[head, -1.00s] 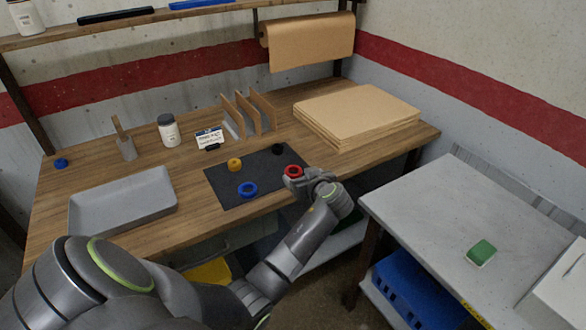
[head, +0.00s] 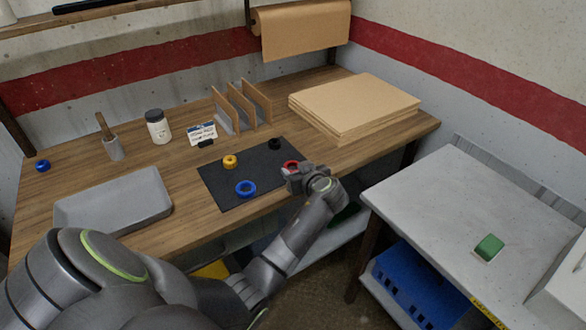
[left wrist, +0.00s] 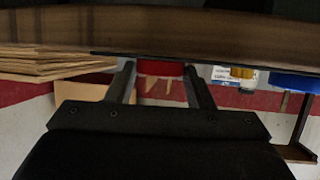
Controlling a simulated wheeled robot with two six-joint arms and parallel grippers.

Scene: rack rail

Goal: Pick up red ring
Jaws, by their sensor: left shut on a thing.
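The red ring (head: 291,164) is at the right edge of the black mat (head: 255,181) on the wooden bench, partly hidden by my left gripper (head: 296,171). The left wrist view shows the red ring (left wrist: 160,69) between the two fingers, which are shut on it. I cannot tell whether the ring touches the mat. A blue ring (head: 246,187), a yellow ring (head: 230,161) and a black ring (head: 274,143) lie apart on the mat. My right gripper is not in view.
A grey tray (head: 112,203) lies at the bench's left. A white jar (head: 158,130), a label card (head: 202,133) and upright dividers (head: 240,108) stand behind the mat. Stacked boards (head: 352,103) lie back right. A grey table (head: 440,220) with a green block (head: 488,247) stands right.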

